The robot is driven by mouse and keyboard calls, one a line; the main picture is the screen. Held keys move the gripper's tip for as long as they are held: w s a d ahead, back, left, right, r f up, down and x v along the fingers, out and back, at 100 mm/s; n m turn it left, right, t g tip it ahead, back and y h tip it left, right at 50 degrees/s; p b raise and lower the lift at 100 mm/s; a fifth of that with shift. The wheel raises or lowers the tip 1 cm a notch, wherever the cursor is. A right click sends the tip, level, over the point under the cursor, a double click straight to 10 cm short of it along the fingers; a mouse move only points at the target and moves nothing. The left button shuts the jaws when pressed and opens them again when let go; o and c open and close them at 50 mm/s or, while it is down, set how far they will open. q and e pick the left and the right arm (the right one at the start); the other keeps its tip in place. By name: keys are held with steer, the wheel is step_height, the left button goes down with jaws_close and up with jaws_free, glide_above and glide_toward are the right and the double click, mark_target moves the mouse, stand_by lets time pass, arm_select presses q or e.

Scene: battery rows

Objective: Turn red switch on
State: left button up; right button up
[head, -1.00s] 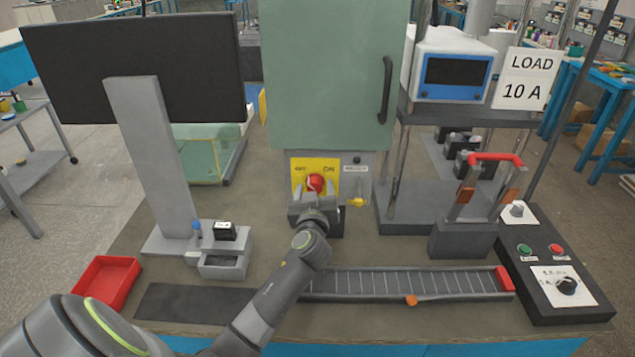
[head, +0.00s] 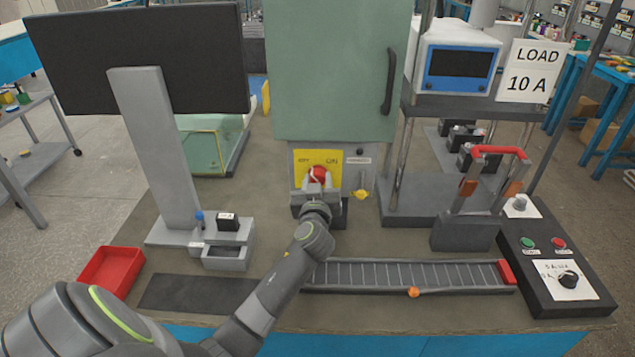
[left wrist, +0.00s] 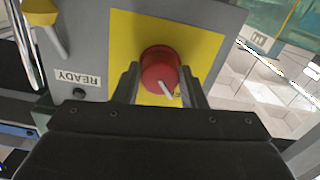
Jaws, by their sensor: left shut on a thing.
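The red switch (head: 317,173) is a round red knob on a yellow plate (head: 331,157) below the green cabinet. In the left wrist view the red switch (left wrist: 159,68) sits between my two gripper fingers, and its white pointer aims toward the lower right of that upside-down view. My left gripper (head: 317,184) is shut on the knob, also seen in the left wrist view (left wrist: 160,85). An ON label shows at the plate's upper right; the upper-left label is hard to read. My right gripper is not in view.
A yellow lever (head: 361,194) and a READY label (left wrist: 77,78) are right of the plate in the head view. The green cabinet (head: 335,70) hangs above. A roller track (head: 405,275) and a red bin (head: 111,270) are on the table.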

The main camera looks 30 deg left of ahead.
arm_select(q)
steer(key=m, duration=0.3)
steer(key=shift+m, duration=0.4)
steer(key=m+p, duration=0.1)
steer(key=m, duration=0.3)
steer(key=shift+r+m, duration=0.1)
steer(key=shift+m, duration=0.2)
steer(key=m+p, duration=0.1)
steer(key=m, duration=0.3)
steer(key=shift+m, duration=0.3)
steer(key=shift+m+p, duration=0.8)
steer(key=shift+m, duration=1.3)
steer(key=o, duration=1)
steer(key=shift+f, duration=0.2)
